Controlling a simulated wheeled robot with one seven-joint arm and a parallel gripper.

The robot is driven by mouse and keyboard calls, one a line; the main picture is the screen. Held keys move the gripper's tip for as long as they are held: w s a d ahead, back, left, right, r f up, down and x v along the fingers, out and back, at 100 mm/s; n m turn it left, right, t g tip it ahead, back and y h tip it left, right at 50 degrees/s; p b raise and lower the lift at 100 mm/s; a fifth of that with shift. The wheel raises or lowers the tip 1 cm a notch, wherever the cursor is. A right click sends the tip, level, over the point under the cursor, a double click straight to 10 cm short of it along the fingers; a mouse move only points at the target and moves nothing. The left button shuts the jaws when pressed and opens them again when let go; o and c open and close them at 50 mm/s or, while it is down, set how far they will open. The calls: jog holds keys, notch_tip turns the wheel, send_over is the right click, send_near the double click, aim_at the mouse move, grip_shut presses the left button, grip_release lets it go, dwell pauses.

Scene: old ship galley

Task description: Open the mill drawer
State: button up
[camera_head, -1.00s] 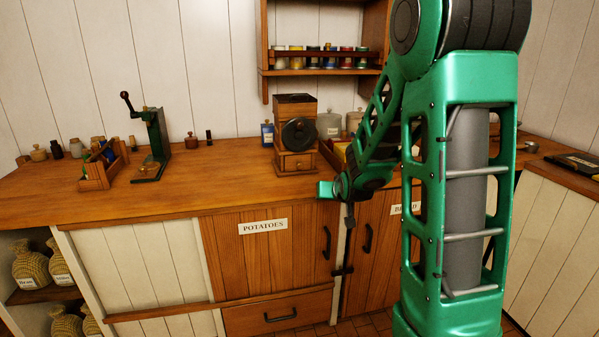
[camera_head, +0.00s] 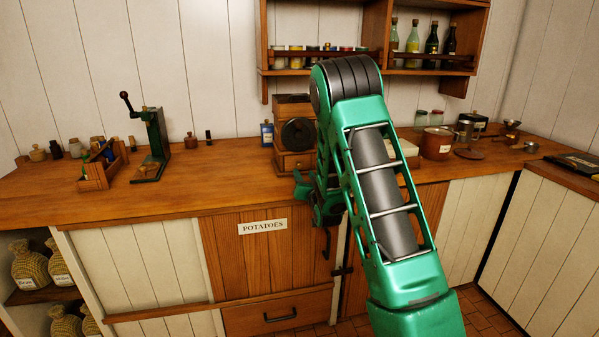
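The wooden mill (camera_head: 293,104) stands on the counter, with a dark round wheel on its front. Its drawer (camera_head: 291,161) is low on the front and looks shut; its right part is partly hidden by my arm. My gripper (camera_head: 300,186) is just in front of the mill and a little below the drawer, near the counter's front edge. It appears apart from the drawer. My arm hides much of the gripper, so its opening does not show.
A green hand-cranked device (camera_head: 154,145) and a wooden caddy (camera_head: 103,168) stand there. A blue tin (camera_head: 267,134) is close by the mill's left. A shelf (camera_head: 375,68) with jars and bottles hangs above.

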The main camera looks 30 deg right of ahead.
aim_at(300, 167)
jog(key=x, duration=0.6)
jog(key=shift+w+d, duration=0.1)
jog(key=shift+w, duration=0.1)
